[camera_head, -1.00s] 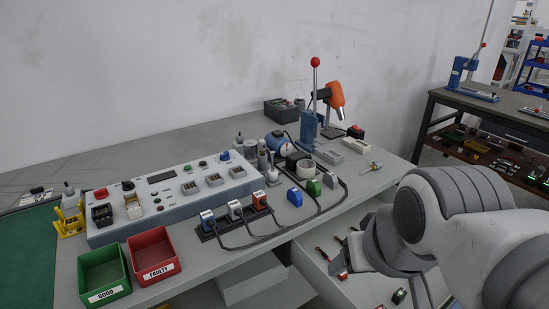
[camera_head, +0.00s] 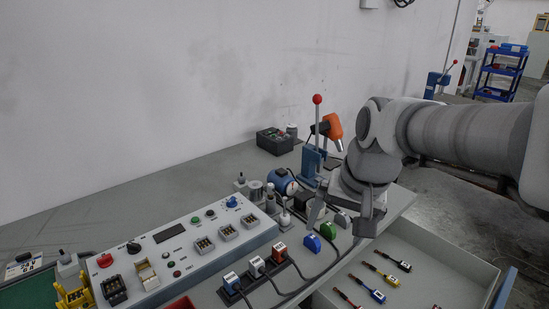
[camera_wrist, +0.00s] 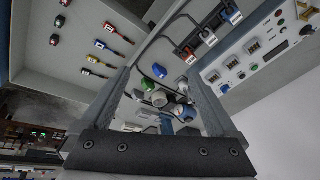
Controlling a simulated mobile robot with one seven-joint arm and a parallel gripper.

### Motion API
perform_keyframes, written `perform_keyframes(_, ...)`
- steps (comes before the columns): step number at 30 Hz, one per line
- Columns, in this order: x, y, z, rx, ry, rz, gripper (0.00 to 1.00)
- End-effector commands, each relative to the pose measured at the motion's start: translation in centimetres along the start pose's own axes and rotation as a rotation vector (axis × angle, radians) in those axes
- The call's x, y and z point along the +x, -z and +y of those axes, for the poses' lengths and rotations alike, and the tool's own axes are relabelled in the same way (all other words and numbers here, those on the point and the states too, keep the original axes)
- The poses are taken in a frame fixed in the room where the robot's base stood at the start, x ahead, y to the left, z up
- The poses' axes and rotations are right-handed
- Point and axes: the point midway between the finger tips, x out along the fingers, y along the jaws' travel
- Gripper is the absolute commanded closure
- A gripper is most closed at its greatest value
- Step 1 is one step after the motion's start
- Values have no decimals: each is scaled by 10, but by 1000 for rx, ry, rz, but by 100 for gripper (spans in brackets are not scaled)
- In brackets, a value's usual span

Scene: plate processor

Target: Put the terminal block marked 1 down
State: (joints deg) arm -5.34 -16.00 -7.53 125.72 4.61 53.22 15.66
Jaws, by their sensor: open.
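Three small blocks stand in a row near the bench's front edge: a blue block (camera_head: 312,243), a green block (camera_head: 328,231) and a pale grey block (camera_head: 342,219). Any number on them is too small to read. My gripper (camera_head: 342,213) is above the grey end of the row, fingers apart and pointing down. In the wrist view my gripper (camera_wrist: 158,78) is open, with the green block (camera_wrist: 147,84), the blue block (camera_wrist: 160,70) and the pale block (camera_wrist: 160,99) seen between its fingers. No block is held between the fingers.
An open drawer (camera_head: 450,265) with several screwdrivers and small red and green parts lies in front of the bench. A lever press (camera_head: 312,160), gauge (camera_head: 284,181) and small pots stand behind the blocks. The control panel (camera_head: 180,250) and cabled plugs (camera_head: 257,268) lie left.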

Motion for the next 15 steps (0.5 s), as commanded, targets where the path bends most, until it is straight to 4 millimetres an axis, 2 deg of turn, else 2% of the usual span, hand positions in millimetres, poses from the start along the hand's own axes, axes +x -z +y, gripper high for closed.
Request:
perform_keyframes(1,-8,18,-7,42,-9,-28,5)
perform_keyframes(5,-4,53,-19,162,-34,-82,5)
perform_keyframes(9,7,87,-30,285,-78,-130,5)
perform_keyframes(15,32,127,-41,440,-161,-174,5)
